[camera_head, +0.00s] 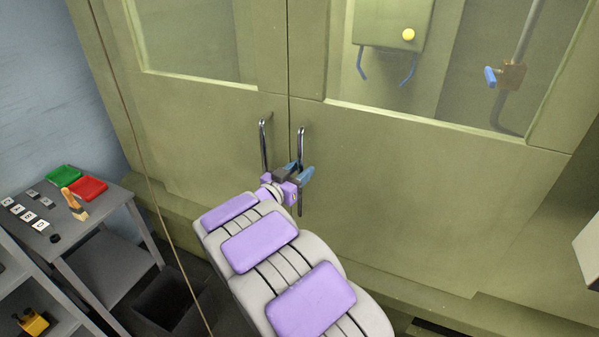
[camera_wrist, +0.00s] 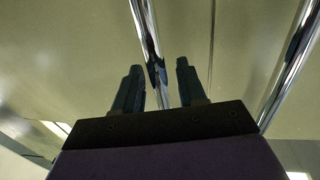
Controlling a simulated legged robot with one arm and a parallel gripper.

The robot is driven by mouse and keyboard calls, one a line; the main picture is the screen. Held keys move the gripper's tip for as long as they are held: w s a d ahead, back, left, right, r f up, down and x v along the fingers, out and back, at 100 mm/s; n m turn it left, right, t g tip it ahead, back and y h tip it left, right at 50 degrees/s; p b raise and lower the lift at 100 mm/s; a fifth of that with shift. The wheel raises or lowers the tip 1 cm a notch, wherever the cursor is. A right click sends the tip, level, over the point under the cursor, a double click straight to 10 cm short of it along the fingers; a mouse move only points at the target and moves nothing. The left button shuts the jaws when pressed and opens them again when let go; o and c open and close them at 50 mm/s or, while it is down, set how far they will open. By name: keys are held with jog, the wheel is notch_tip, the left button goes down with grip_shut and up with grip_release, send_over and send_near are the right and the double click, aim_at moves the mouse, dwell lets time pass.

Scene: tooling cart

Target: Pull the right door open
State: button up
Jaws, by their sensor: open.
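The right door (camera_head: 420,205) is a green cabinet panel with a window, closed against the left door (camera_head: 205,125) at a vertical seam. Its handle, a shiny upright bar (camera_head: 301,140), stands just right of the seam. My gripper (camera_head: 296,172) is at the lower part of this bar, with its blue-grey fingers on either side. In the wrist view, my gripper (camera_wrist: 157,75) is open and a chrome bar (camera_wrist: 148,35) runs between its fingers. I cannot tell whether a finger touches it. The bar's lower end is hidden there by the gripper body.
The left door's handle (camera_head: 263,140) stands close beside the gripper; it also shows in the wrist view (camera_wrist: 292,60). A grey cart (camera_head: 100,230) with red and green bins stands at left. A dark bin (camera_head: 175,300) is on the floor. A pale box edge (camera_head: 588,255) juts in at right.

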jog(key=shift+w, duration=0.15)
jog(key=shift+r, duration=0.1)
grip_shut()
dwell(0.5)
